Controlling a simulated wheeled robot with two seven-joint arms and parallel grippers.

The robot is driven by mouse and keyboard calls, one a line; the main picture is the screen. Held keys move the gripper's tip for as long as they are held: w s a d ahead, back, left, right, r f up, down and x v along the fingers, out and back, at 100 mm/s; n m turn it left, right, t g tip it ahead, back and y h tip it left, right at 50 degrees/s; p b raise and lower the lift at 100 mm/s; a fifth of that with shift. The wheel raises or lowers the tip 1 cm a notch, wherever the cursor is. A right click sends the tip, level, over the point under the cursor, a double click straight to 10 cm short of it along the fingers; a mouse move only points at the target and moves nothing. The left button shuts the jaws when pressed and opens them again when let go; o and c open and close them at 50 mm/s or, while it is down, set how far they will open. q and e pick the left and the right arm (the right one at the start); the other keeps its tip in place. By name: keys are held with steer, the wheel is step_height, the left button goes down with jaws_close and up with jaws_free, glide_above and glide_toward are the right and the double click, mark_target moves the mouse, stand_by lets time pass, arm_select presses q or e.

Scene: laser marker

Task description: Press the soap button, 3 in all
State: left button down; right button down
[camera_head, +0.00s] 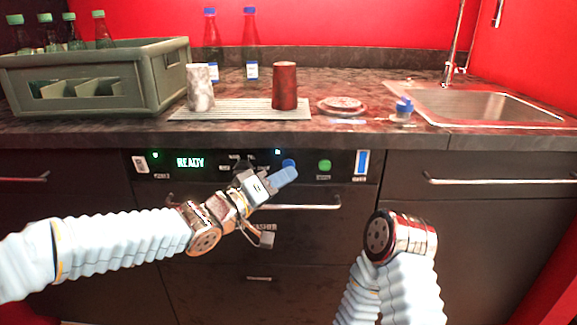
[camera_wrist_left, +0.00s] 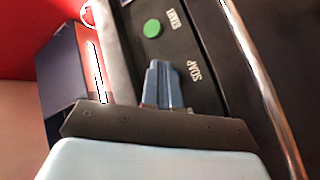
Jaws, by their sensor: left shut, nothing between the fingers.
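The control panel (camera_head: 222,164) on the counter front has a lit green display reading "READY". The blue soap button (camera_head: 289,163) shows just past the fingertips of my left gripper (camera_head: 285,175) in the head view. In the left wrist view, my left gripper (camera_wrist_left: 162,80) points at the panel beside the "SOAP" label (camera_wrist_left: 195,72), and its fingers hide the button there. The gripper is shut and empty. I cannot tell whether the tips touch the button. My right arm shows at lower right, but its gripper is not in view.
A green button (camera_head: 324,166) sits right of the soap button; it also shows in the wrist view (camera_wrist_left: 152,28). A metal handle (camera_head: 305,206) runs below the panel. Cups, bottles, a crate (camera_head: 165,75) and a sink (camera_head: 480,104) are on the counter above.

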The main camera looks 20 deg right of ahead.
arm_select(q)
steer(key=shift+w, duration=0.1)
stand_by(0.5)
steer(key=shift+w+d+p, duration=0.15)
steer(key=shift+w+p, duration=0.15)
steer(key=shift+p, duration=0.15)
steer(key=shift+w+d+p, duration=0.1)
steer(key=shift+w+p, duration=0.25)
stand_by(0.4)
stand_by(0.4)
steer(key=shift+s+a+b, duration=0.25)
steer(key=shift+s+b, duration=0.15)
steer(key=shift+s, duration=0.35)
steer(key=shift+s, duration=0.1)
steer(key=shift+s+a+b, duration=0.2)
steer(key=shift+s+b, duration=0.15)
steer(key=shift+s, duration=0.4)
steer(key=shift+s+a+b, duration=0.25)
steer(key=shift+s+b, duration=0.15)
steer(key=shift+s, duration=0.4)
steer(key=shift+s+a+b, duration=0.2)
steer(key=shift+s+b, duration=0.15)
steer(key=shift+s, duration=0.4)
stand_by(0.6)
